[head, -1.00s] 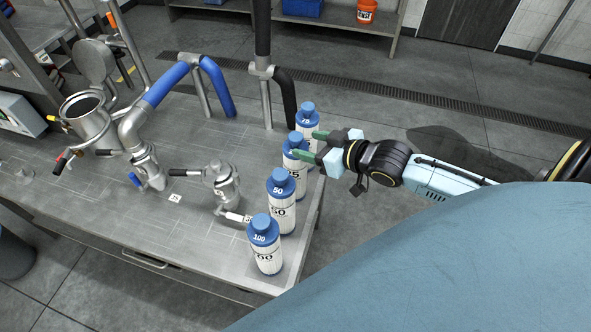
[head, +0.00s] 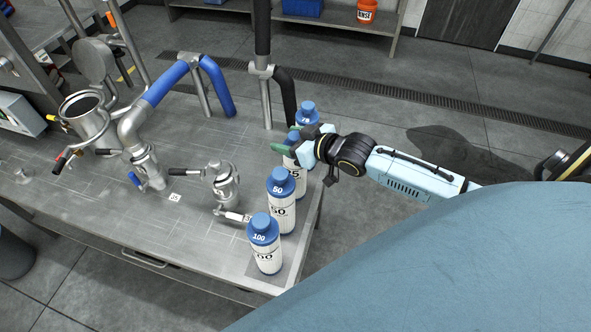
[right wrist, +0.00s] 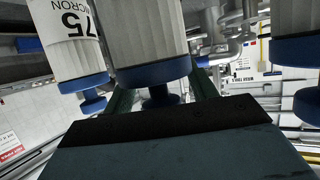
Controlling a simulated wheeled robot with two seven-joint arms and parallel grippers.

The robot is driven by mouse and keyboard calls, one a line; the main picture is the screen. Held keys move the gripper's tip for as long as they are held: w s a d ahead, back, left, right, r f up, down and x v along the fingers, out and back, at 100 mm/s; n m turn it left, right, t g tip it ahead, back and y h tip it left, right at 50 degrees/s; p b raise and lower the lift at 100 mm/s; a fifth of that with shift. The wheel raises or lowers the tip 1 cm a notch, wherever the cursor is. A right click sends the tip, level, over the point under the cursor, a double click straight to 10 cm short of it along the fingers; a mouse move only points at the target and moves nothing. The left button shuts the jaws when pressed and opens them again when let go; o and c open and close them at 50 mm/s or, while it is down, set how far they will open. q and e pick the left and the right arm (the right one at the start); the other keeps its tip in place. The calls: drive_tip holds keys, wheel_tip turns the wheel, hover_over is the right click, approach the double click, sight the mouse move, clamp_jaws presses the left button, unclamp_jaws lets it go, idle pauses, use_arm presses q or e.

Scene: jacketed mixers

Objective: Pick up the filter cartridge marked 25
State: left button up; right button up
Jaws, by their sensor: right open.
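A row of white filter cartridges with blue caps stands on the metal bench's right edge. The second from the back (head: 291,162) shows only a "5"; my right gripper (head: 285,138) hides the rest of its number and most of its cap. In the right wrist view, upside down, this cartridge (right wrist: 150,35) is the middle one. The fingers of my right gripper (right wrist: 160,95) are open on either side of its cap knob, with no clear grip. The cartridge marked 75 (right wrist: 68,40) stands beside it, at the back in the head view (head: 307,117). My left gripper is out of view.
Cartridges marked 50 (head: 281,203) and 100 (head: 265,249) stand nearer the front. A small metal housing with a handle (head: 222,185) is left of the row. A black pipe (head: 285,95) rises behind. The bench (head: 190,235) front is clear.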

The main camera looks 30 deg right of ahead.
drive_tip(key=shift+s+f, duration=0.1)
clamp_jaws()
